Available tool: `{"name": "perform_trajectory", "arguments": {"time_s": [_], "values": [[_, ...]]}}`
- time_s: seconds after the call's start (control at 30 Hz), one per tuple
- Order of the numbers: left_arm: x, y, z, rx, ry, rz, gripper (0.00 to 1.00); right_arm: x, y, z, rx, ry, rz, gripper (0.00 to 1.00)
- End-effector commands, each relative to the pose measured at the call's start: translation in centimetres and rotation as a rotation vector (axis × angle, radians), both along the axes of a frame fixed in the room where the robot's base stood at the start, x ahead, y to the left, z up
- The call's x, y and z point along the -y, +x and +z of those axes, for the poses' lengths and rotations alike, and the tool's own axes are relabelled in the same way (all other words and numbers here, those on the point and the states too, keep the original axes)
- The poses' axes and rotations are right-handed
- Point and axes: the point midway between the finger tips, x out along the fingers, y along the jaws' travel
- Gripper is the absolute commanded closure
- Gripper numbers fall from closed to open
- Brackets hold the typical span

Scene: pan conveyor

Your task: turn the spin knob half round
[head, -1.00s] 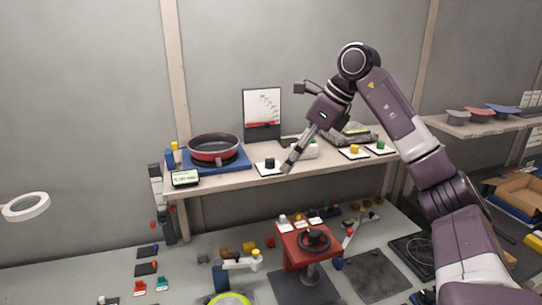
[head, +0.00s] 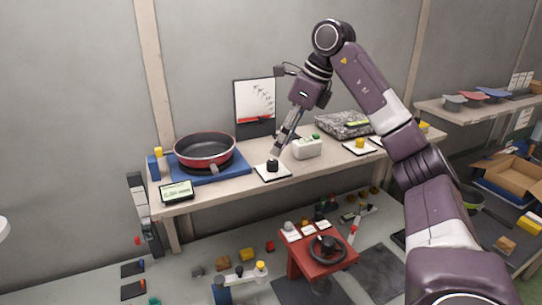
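A black knob (head: 272,165) stands on a small white plate (head: 268,175) near the front edge of the raised shelf. No readable label shows whether it is the spin knob. My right gripper (head: 277,153) comes down from above, with its fingertips just above and slightly right of the black knob. I cannot tell whether they touch it or how far apart the fingers are. A yellow knob (head: 360,143) stands on another white plate farther right. My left gripper is not in view.
A dark red pan (head: 205,150) sits on a blue base (head: 236,168) left of the black knob. A white box (head: 307,148) stands close on its right. A small display (head: 176,191) is at the shelf's front left. A red stand with a black wheel (head: 323,247) is below.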

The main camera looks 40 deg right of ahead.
Motion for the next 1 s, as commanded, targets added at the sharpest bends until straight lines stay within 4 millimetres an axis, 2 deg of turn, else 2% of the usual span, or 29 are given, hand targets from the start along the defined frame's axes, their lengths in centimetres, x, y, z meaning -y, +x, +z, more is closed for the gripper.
{"name": "perform_trajectory", "arguments": {"time_s": [0.1,0.27,0.37,0.6,0.77,1.0], "values": [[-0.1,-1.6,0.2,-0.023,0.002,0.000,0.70,-0.3,0.6,-1.8,-0.005,-0.001,0.000,0.60],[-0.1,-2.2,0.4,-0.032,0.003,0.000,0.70,-0.8,1.3,-3.8,-0.004,0.000,0.001,0.60],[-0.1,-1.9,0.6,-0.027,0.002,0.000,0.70,-0.9,1.7,-4.7,-0.003,-0.001,0.001,0.60],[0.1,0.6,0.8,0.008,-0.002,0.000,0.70,-1.1,1.9,-5.4,0.000,0.000,0.000,0.60],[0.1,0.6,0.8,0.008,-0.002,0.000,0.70,-1.1,2.0,-5.4,0.000,0.000,0.001,0.60],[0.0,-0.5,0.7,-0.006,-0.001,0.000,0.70,-1.1,2.0,-5.4,0.000,0.000,0.000,0.86]]}}
